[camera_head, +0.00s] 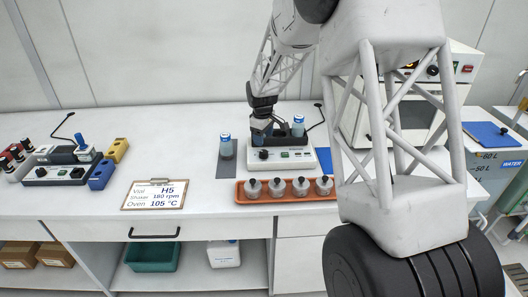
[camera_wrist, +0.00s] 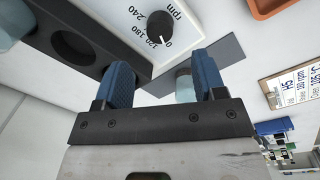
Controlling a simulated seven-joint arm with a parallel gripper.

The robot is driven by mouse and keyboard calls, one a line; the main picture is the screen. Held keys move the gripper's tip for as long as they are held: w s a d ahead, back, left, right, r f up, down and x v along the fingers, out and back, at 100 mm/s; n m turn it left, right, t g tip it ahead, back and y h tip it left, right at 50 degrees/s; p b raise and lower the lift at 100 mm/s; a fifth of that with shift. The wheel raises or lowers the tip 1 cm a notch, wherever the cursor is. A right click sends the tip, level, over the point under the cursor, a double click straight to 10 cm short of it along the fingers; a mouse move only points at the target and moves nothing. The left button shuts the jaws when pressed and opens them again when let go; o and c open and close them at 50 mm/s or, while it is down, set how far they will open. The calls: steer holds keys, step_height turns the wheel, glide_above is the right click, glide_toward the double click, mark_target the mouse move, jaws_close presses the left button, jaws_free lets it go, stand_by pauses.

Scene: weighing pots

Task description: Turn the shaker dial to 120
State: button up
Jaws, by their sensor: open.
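The shaker (camera_head: 283,160) is a white-based device with a dark top in the middle of the bench. Its black round dial (camera_wrist: 158,24) shows at the top of the wrist view, beside printed marks 0, 120, 180, 240 and "rpm". In the head view my gripper (camera_head: 262,128) hangs over the shaker, partly hidden by my arm.
A blue-capped vial (camera_head: 226,147) stands on a grey mat left of the shaker. An orange tray (camera_head: 241,198) with several small pots lies in front. A clipboard (camera_head: 155,194) reads H5, 180 rpm, 105 °C. Another dark device (camera_head: 62,168) stands at left; an oven (camera_head: 465,70) at right.

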mark_target(264, 152)
steer(key=shift+w+d+f, duration=0.1)
steer(key=shift+f, duration=1.85)
steer(key=shift+w+d+f, duration=0.1)
steer(key=shift+f, duration=1.85)
steer(key=shift+c, duration=0.3)
steer(key=c, duration=0.9)
steer(key=shift+o, duration=0.2)
steer(key=shift+a, duration=0.1)
